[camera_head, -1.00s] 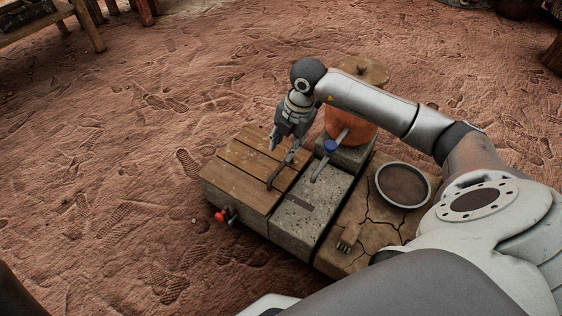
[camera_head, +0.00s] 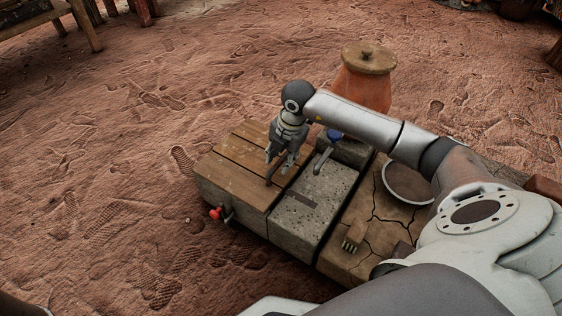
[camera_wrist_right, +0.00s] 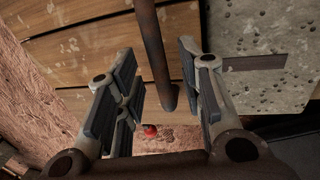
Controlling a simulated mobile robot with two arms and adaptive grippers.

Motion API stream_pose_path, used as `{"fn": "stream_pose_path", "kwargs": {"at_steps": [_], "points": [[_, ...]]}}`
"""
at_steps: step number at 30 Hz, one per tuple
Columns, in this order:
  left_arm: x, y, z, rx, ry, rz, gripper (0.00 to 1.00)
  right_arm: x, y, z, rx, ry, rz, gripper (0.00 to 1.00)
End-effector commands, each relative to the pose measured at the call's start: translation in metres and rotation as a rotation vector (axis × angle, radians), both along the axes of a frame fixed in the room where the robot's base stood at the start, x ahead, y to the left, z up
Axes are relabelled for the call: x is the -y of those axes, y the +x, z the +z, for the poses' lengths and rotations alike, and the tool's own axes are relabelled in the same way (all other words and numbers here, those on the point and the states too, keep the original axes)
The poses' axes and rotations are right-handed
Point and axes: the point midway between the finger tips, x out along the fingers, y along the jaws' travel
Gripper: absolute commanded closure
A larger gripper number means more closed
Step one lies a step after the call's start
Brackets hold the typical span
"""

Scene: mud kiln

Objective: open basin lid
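The basin lid (camera_head: 232,172) is made of wooden planks and lies flat and shut over the left part of the stone basin (camera_head: 318,182). A dark metal handle bar (camera_head: 273,172) stands on it near its right edge. In the right wrist view, the handle (camera_wrist_right: 152,50) runs between the fingers of my right gripper (camera_wrist_right: 160,88), over the planks (camera_wrist_right: 95,50). My right gripper (camera_head: 281,157) is open at the handle, with a gap visible on both sides of the bar. My left gripper is out of view.
A blue-topped tap (camera_head: 332,140) rises behind the basin, and a red-knobbed tap (camera_head: 217,213) sticks out at its front. A lidded orange clay pot (camera_head: 364,85) stands behind. A brush (camera_head: 354,236) and a round sieve (camera_head: 408,183) lie to the right. Bare ground surrounds the left side.

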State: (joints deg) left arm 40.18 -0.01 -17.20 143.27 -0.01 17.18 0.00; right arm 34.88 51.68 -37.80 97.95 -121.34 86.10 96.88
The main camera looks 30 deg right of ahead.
Motion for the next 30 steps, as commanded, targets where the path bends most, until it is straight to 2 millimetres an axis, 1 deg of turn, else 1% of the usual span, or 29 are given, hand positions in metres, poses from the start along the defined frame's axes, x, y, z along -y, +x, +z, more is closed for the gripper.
{"fn": "stream_pose_path", "kwargs": {"at_steps": [8, 11, 15, 17, 26, 30], "points": [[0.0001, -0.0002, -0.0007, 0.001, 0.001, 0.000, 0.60, -0.0001, 0.0005, -0.0011, 0.000, 0.000, 0.000, 0.65], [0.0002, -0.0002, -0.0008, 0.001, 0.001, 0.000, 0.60, -0.0001, 0.0004, -0.0011, 0.000, 0.000, 0.000, 0.75], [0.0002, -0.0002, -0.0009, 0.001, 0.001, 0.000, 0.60, -0.0001, 0.0004, -0.0011, 0.000, 0.000, 0.000, 0.93], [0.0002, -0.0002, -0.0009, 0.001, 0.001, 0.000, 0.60, -0.0001, 0.0004, -0.0011, 0.000, 0.000, 0.000, 1.00], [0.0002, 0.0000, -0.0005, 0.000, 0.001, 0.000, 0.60, 0.0000, 0.0004, -0.0007, 0.000, 0.000, 0.000, 1.00], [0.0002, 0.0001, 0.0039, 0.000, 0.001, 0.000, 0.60, -0.0001, 0.0005, 0.0029, -0.008, -0.003, 0.000, 1.00]]}}
